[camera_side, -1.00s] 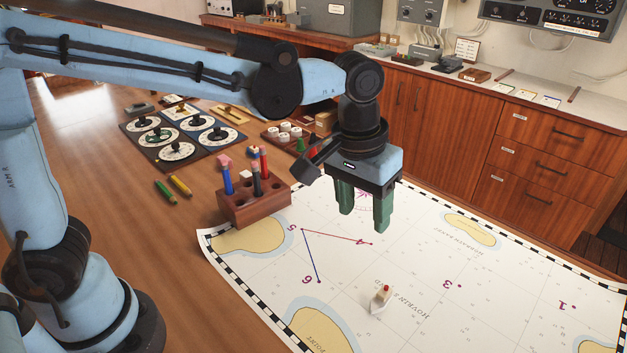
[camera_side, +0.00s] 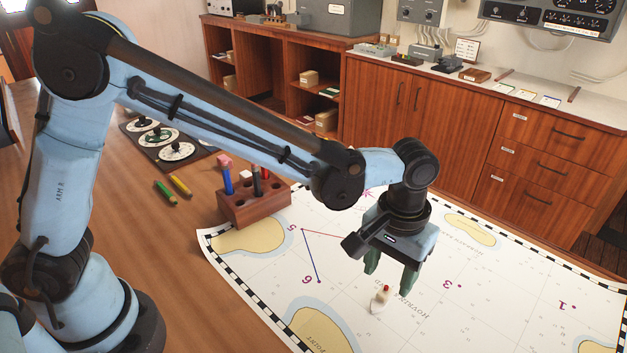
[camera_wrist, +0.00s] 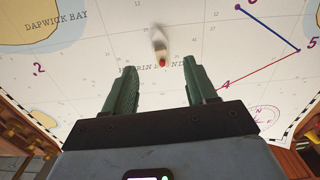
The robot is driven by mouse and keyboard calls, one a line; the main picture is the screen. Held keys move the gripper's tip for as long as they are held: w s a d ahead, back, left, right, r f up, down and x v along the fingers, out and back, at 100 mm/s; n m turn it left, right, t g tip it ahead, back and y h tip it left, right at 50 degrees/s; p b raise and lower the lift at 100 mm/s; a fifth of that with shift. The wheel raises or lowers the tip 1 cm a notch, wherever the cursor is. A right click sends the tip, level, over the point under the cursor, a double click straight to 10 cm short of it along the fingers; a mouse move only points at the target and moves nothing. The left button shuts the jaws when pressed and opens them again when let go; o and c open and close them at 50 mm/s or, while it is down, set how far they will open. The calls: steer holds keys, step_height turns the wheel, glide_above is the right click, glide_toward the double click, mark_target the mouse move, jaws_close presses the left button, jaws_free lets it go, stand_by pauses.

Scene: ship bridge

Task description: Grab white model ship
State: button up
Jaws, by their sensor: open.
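The white model ship (camera_side: 379,299) is small, with a red spot on top, and sits on the sea chart (camera_side: 440,310). My gripper (camera_side: 387,279) is open and empty. It points down over the chart, a little above and behind the ship in the side view. In the wrist view, the ship (camera_wrist: 160,45) lies beyond the fingertips of my gripper (camera_wrist: 164,72), roughly centred between the two green fingers. The red spot faces the gripper. The fingers do not appear to touch the ship.
A wooden pen block (camera_side: 255,205) with several pens stands at the chart's left edge. Two pencils (camera_side: 172,187) and a dial board (camera_side: 165,145) lie farther left on the table. Wooden cabinets (camera_side: 480,140) stand behind. The chart around the ship is clear.

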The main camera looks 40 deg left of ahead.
mark_target(383, 292)
steer(key=shift+s+a+f, duration=0.1)
steer(key=shift+f, duration=2.5)
jaws_close()
